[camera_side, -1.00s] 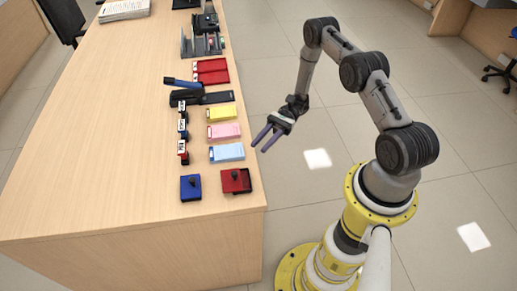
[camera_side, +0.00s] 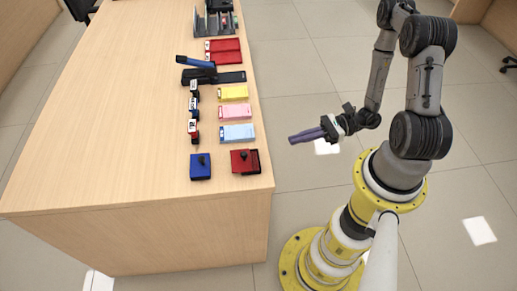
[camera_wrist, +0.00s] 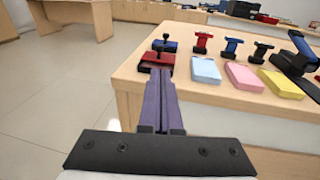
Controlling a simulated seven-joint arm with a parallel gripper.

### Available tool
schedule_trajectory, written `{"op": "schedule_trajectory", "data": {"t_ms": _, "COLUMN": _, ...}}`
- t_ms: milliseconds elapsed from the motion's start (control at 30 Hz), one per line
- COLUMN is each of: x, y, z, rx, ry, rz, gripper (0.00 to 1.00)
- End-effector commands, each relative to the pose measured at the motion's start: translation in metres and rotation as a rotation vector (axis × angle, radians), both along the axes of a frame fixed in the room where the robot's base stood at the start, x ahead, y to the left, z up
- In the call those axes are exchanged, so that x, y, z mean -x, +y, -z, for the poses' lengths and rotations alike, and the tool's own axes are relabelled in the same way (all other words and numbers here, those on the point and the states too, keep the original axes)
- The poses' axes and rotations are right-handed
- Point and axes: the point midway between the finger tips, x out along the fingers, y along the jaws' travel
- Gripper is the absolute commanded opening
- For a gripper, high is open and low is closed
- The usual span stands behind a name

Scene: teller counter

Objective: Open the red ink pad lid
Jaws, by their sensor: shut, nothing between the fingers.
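The red ink pad (camera_side: 243,162) lies near the front right corner of the counter (camera_side: 120,160). Its red lid with a dark knob sits on a dark base, and a dark strip of the base shows along its right side in the side view. It also shows in the wrist view (camera_wrist: 157,60), just past my fingertips in the picture. My gripper (camera_side: 292,139) is shut and empty, its purple fingers together. It is off the counter's right edge, to the right of the red pad and apart from it. In the wrist view the fingers (camera_wrist: 159,77) point towards the pad.
A blue ink pad (camera_side: 200,167) sits left of the red one. Blue (camera_side: 237,134), pink (camera_side: 235,112) and yellow (camera_side: 233,93) note pads lie behind it. Several stamps (camera_side: 193,105) stand in a row beside them, with a stapler (camera_side: 213,76) further back. The counter's left side is clear.

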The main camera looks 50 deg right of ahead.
Motion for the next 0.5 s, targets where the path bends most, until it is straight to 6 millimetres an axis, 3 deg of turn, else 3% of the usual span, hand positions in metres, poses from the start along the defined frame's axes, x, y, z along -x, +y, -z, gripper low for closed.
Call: {"op": "schedule_trajectory", "data": {"t_ms": 500, "x": -0.042, "y": 0.061, "z": 0.006, "rx": -0.002, "ry": 0.001, "rz": -0.008, "gripper": 0.0}}
